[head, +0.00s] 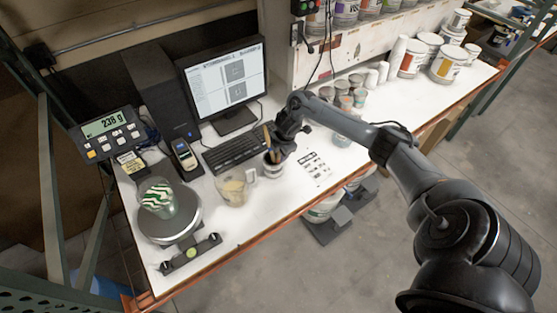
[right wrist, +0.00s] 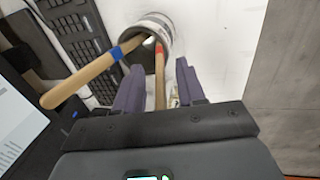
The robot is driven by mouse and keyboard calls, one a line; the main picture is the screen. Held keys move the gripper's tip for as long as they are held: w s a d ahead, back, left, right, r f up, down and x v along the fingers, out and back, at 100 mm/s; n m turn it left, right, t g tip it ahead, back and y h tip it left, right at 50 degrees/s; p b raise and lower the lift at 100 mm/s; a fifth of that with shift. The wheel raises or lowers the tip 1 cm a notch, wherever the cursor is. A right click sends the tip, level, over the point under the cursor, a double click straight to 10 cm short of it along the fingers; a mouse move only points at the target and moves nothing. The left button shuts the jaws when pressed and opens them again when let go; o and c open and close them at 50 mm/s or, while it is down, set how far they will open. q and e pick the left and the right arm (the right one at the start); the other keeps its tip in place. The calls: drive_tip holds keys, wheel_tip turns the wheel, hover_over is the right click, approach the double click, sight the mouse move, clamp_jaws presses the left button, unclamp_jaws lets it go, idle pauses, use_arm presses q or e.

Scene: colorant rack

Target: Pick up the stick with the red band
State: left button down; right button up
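The stick with the red band (right wrist: 160,78) is wooden and stands in a cup (right wrist: 158,24) in the right wrist view. A second wooden stick with a blue band (right wrist: 85,80) leans out of the same cup to the left. My right gripper (right wrist: 160,66) is open, with one finger on each side of the red-banded stick and a gap to each. In the head view, my right gripper (head: 278,143) is at the cup (head: 273,168), and the red band cannot be made out there. My left gripper is not in view.
A clear beaker (head: 232,188) stands left of the cup, close to it. The keyboard (head: 235,150) and monitor (head: 225,82) are behind. A printed sheet (head: 314,168) lies right of the cup.

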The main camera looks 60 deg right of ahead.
clamp_jaws()
drive_tip(key=shift+r, duration=0.1)
idle(0.3)
